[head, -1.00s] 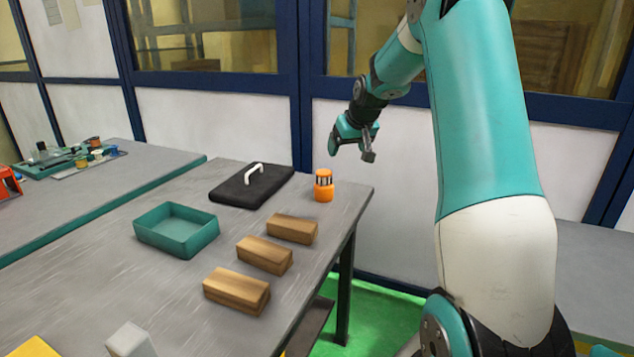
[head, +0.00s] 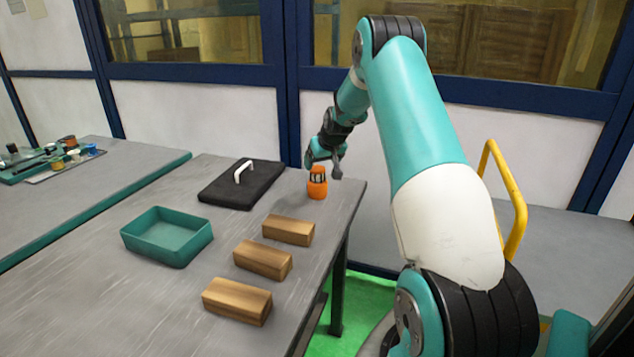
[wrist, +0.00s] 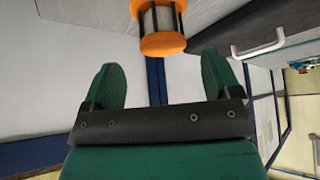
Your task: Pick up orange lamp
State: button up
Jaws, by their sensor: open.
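The orange lamp (head: 317,188) stands upright near the far right corner of the grey table. It has an orange base and top with a dark-barred light middle. My gripper (head: 323,162) is just above and around the lamp's top in the head view; whether it touches cannot be told. In the wrist view the lamp (wrist: 162,42) appears at the top, beyond the fingertips and roughly between them. My gripper (wrist: 164,75) is open there, its two green fingers apart with nothing between them.
A black plate with a white handle (head: 240,185) lies left of the lamp. Several wooden blocks (head: 288,230) and a teal tray (head: 167,236) lie nearer on the table (head: 120,300). A yellow rail (head: 519,205) stands at the right.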

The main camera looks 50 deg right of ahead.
aim_at(319, 169)
jog(key=shift+a+p+x, duration=0.1)
jog(key=shift+p+x, duration=0.4)
jog(key=shift+x, duration=0.9)
jog(key=shift+a+p+x, duration=0.15)
jog(key=shift+p+x, duration=0.3)
jog(key=shift+x, duration=0.9)
jog(key=shift+s+f, duration=0.1)
jog(key=shift+f, duration=0.05)
jog(key=shift+c, duration=0.2)
jog(key=c, duration=1.1)
